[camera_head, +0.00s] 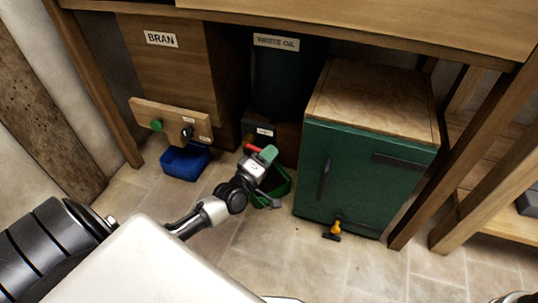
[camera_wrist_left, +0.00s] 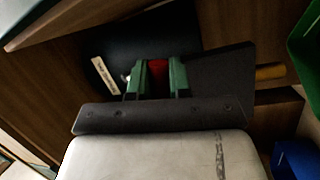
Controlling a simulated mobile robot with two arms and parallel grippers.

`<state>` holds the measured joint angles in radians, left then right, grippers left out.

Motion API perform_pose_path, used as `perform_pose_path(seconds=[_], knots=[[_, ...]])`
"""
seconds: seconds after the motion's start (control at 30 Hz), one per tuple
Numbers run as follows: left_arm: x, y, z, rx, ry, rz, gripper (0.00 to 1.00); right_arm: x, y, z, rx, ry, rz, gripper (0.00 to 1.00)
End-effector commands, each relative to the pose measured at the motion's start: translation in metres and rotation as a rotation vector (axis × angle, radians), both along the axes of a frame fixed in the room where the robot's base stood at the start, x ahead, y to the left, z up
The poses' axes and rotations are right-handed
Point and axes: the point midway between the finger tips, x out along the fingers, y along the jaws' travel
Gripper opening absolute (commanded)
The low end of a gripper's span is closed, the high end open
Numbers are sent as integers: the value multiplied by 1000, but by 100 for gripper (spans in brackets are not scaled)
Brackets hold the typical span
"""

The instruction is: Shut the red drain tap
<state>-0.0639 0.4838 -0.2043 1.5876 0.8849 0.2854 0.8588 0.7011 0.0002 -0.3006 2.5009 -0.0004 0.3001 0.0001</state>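The red drain tap (camera_head: 252,148) is low at the front of the dark waste oil tank (camera_head: 284,80), above a green tray. My left gripper (camera_head: 264,158) is at the tap, its green fingertips hiding part of it. In the left wrist view, the red tap handle (camera_wrist_left: 158,74) lies between the two green fingers (camera_wrist_left: 157,82) and fills the narrow gap. The gripper looks shut on it. The tap's body and spout are mostly hidden. My right gripper is not in view.
A green tray (camera_head: 284,189) stands below the tap and a blue tray (camera_head: 185,162) to the left. The bran bin (camera_head: 165,60) has a board with green and black knobs. Table legs flank the space.

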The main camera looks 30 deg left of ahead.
Motion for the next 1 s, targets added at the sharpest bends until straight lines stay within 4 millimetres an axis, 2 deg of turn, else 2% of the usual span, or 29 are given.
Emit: perform_pose_path(seconds=[0.03, 0.1, 0.33, 0.6, 0.87, 0.9, 1.0], knots=[[0, 0, 0, 0, 0, 0, 6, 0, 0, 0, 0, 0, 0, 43], [0, 0, 0, 0, 0, 0, 0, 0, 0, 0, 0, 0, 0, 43], [0, 0, 2, -27, -6, 1, 0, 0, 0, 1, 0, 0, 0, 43], [0, -2, 18, -251, -60, 1, 0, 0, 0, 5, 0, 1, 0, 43], [0, -2, 18, -258, -62, 0, 0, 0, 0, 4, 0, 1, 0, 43], [0, -2, 18, -258, -62, 0, 25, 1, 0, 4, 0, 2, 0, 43], [0, -2, 18, -257, -62, 0, 40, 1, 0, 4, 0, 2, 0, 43]])
